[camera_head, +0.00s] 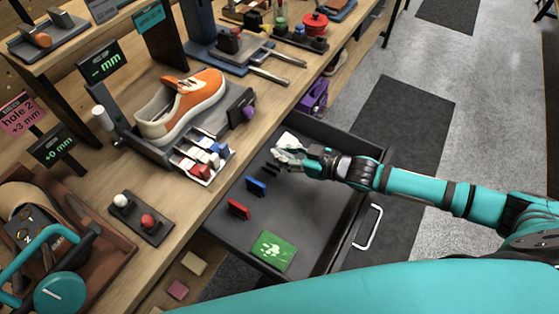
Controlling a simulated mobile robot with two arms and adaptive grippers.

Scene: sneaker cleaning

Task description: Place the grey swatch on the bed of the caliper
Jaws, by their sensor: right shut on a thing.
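My right gripper (281,154) reaches into the open drawer (306,207) from the right. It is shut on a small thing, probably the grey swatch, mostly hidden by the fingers. In line with it in the drawer stand a dark swatch (271,168), a blue swatch (256,186) and a red swatch (237,209). On the bench, a device with a "-- mm" display (103,64) holds an orange and white sneaker (190,105); I cannot tell for sure whether this is the caliper. My left gripper is not in view.
A green card (272,250) lies at the drawer's near end and a pale item (291,140) at its far end. A tray of coloured blocks (201,160) and a two-knob stand (140,218) are on the bench. A metal handle (370,227) is on the drawer front.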

